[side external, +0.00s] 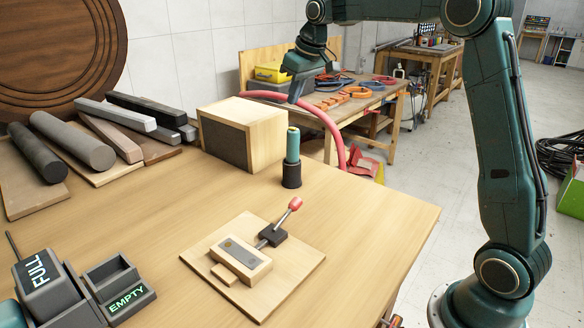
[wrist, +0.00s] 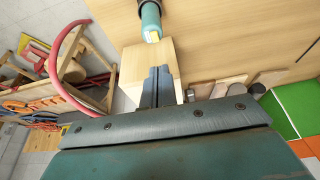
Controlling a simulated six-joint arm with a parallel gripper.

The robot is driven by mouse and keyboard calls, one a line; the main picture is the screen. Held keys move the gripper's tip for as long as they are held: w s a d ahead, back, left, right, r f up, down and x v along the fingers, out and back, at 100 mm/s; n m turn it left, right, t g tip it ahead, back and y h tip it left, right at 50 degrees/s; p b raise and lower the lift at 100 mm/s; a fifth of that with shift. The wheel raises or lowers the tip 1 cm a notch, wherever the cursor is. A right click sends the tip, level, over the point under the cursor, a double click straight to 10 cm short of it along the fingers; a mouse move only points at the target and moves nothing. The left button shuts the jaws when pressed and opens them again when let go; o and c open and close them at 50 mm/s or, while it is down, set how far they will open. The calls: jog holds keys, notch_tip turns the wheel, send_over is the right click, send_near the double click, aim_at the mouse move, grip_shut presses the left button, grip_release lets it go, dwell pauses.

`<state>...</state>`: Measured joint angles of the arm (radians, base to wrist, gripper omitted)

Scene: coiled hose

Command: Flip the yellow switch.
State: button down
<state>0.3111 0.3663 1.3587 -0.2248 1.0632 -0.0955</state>
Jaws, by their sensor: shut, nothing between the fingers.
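No plainly yellow switch shows. A lever switch with a red knob (side external: 295,203) stands on a wooden board (side external: 290,283) at the table's front middle, its rod tilted up to the right. A teal cylinder (side external: 292,146) with a yellowish top stands upright in a black holder; it also shows in the wrist view (wrist: 151,20). My gripper (side external: 296,98) is shut and empty, fingers pointing down, in the air near the wooden box and well behind the lever. In the wrist view its fingertips (wrist: 159,70) appear in front of the box. The lever is out of the wrist view.
The wooden box (side external: 262,122) with a dark front stands at the table's back edge. Several bars and rods (side external: 90,140) lie at the left. Grey FULL and EMPTY bins (side external: 45,290) stand at the front left. A red hose (side external: 335,140) curves behind. The table's right side is clear.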

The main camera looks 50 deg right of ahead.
jog(key=v, duration=0.7)
jog(key=s+a+f, duration=0.1)
jog(key=s+a, duration=0.3)
jog(key=s, duration=0.3)
jog(key=s+a+f, duration=0.1)
jog(key=s+a, duration=0.3)
jog(key=s, duration=0.4)
jog(key=s+a+f+t, duration=0.1)
jog(key=s+a, duration=0.3)
jog(key=s, duration=0.3)
jog(key=shift+s+a, duration=0.15)
jog(key=shift+s, duration=0.15)
jog(key=shift+s+f, duration=0.1)
jog(key=shift+f, duration=0.05)
jog(key=s+f, duration=0.7)
jog(key=s, duration=0.2)
jog(key=shift+a+f, duration=0.15)
jog(key=shift+a, duration=0.25)
